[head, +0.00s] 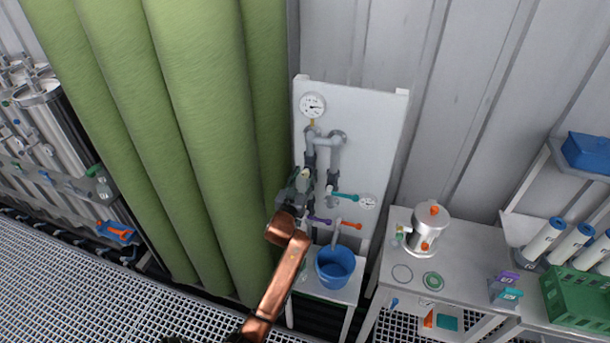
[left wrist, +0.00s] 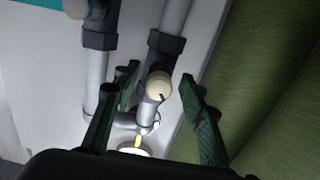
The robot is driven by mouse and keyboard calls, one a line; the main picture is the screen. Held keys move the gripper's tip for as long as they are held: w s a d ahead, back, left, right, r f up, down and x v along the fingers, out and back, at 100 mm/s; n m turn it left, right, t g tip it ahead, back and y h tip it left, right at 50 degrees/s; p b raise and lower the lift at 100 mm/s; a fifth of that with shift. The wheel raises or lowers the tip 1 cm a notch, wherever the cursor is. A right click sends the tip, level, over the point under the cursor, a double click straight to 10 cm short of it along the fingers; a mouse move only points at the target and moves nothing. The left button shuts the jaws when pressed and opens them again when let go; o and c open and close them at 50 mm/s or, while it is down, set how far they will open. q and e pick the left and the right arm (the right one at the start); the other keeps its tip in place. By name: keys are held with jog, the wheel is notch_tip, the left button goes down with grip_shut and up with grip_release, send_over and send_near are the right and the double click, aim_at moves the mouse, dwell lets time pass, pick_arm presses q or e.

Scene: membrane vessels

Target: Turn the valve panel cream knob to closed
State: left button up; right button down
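The valve panel (head: 375,110) is a white upright board with grey pipes, behind the green columns' right side. The cream knob (head: 306,173) is partly hidden by my left gripper (head: 298,187) in the head view. In the left wrist view the cream knob (left wrist: 159,87) is round, with a small dark mark on its face, on a dark fitting of a grey pipe. My left gripper (left wrist: 160,80) is open, with one dark green finger on each side of the knob and visible gaps between. My right gripper is not in view.
The panel also carries gauges (head: 313,105), a teal handle (head: 345,196), a purple handle (head: 320,220) and an orange handle (head: 352,226). A blue bucket (head: 335,267) stands below. Thick green columns (head: 200,120) rise close on the left. A table (head: 395,275) stands right.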

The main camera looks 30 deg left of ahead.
pick_arm(q)
jog(key=shift+c, duration=0.6)
jog(key=c, duration=0.5)
jog(key=shift+w, duration=0.1)
grip_shut()
